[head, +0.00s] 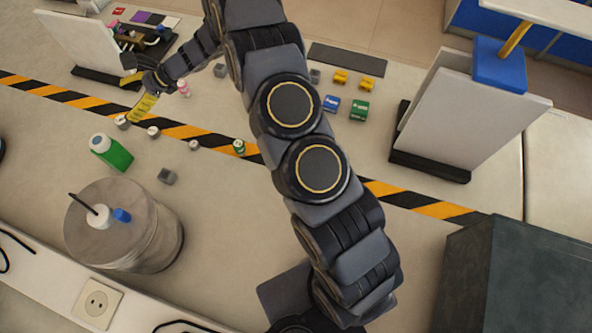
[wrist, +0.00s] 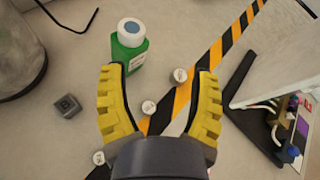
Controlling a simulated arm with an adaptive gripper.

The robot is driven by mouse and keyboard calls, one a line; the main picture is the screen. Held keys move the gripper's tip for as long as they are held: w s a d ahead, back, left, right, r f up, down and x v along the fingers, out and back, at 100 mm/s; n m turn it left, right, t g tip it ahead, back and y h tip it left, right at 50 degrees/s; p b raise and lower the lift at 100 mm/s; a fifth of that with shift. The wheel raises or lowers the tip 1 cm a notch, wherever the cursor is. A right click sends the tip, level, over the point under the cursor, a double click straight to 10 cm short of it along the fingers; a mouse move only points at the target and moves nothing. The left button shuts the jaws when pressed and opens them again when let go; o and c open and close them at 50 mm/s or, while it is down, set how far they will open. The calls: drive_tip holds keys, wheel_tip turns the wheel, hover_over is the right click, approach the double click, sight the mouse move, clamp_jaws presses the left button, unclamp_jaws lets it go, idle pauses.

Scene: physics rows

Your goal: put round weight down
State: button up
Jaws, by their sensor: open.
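Several small round weights with pale tops lie along the striped tape. In the head view one weight (head: 122,122) is near the fingertips, a second weight (head: 153,131) is to its right and a third weight (head: 194,145) is farther right. My gripper (head: 138,112) has yellow fingers, spread wide. In the wrist view my gripper (wrist: 158,75) is empty, with one weight (wrist: 180,75) and another weight (wrist: 149,107) showing in the gap between the fingers. A third weight (wrist: 99,157) is partly hidden at lower left. I cannot tell the exact height of the fingers above the table.
A green bottle (head: 112,152) with a white cap and a grey cube (head: 166,176) stand in front of the tape. A large metal cylinder (head: 125,225) is nearer. A white panel (head: 80,48) stands at far left. Yellow, blue and green blocks lie right of my arm.

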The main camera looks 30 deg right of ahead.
drive_tip(key=s+d+r+n+g+h, duration=0.35)
drive_tip(key=s+r+n, duration=0.8)
drive_tip(key=s, duration=0.55)
drive_tip(key=s+d+r+n+h, duration=0.2)
drive_tip(key=s+d+n+h, duration=0.1)
drive_tip(key=s+d, duration=0.6)
drive_tip(key=s+d+r+n+h, duration=0.2)
drive_tip(key=s+d+h, duration=0.4)
drive_tip(key=s+d, duration=0.3)
drive_tip(key=s+n, duration=0.1)
drive_tip(key=s, duration=0.3)
drive_tip(key=shift+s+d+r, duration=0.2)
drive_tip(key=shift+s+r, duration=0.1)
drive_tip(key=shift+r, duration=0.05)
drive_tip(key=shift+g+h, duration=0.25)
